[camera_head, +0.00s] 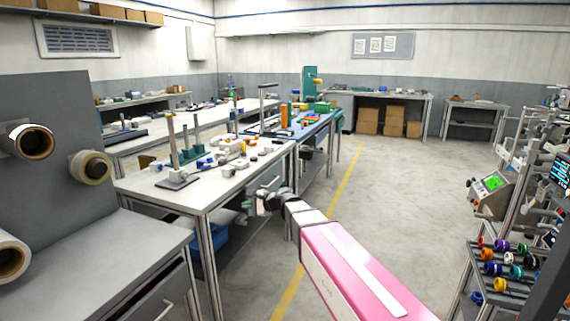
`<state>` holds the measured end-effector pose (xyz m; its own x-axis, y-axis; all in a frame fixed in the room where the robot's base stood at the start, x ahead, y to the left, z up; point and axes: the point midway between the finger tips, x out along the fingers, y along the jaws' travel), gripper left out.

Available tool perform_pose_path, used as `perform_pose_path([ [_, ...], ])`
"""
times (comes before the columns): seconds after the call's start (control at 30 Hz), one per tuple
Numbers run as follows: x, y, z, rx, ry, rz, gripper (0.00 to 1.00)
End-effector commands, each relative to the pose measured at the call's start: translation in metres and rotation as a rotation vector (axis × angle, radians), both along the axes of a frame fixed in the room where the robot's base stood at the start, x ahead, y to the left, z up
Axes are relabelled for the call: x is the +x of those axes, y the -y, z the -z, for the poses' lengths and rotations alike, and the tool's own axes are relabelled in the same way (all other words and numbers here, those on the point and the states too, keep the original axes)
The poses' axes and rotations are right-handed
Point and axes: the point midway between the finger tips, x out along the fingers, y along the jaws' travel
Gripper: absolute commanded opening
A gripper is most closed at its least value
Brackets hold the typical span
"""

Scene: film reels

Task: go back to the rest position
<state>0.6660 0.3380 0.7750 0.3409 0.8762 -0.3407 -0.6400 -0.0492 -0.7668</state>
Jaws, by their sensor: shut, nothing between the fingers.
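My arm, pink and white, reaches forward from the bottom of the view. Its dark, jointed wrist ends beside the right front edge of the near workbench (222,187). My gripper (246,206) is small and partly lost against the bench edge and drawer front. It is shut with nothing visible held in it. It is beside the bench, apart from the small parts on the top.
Film reels (91,167) hang on a grey panel at the left, above a grey counter (95,260). A rack of colourful spools (505,258) stands at the right. Open floor (400,205) with a yellow line lies between. Boxes (395,119) sit under the back table.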

Motion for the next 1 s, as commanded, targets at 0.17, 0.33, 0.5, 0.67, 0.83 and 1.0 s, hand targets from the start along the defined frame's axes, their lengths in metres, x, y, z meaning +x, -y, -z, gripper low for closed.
perform_pose_path([
  [0.17,-0.033,0.066,0.060,-0.300,0.112,-0.104,0.00],
  [0.33,-0.076,0.149,0.123,-0.645,0.194,-0.283,0.00],
  [0.5,-0.125,0.234,0.168,-0.950,0.214,-0.509,0.00],
  [0.67,-0.166,0.298,0.192,-1.148,0.191,-0.711,0.00],
  [0.83,-0.187,0.332,0.200,-1.246,0.165,-0.834,0.00],
  [1.0,-0.190,0.339,0.202,-1.264,0.159,-0.858,0.00],
])
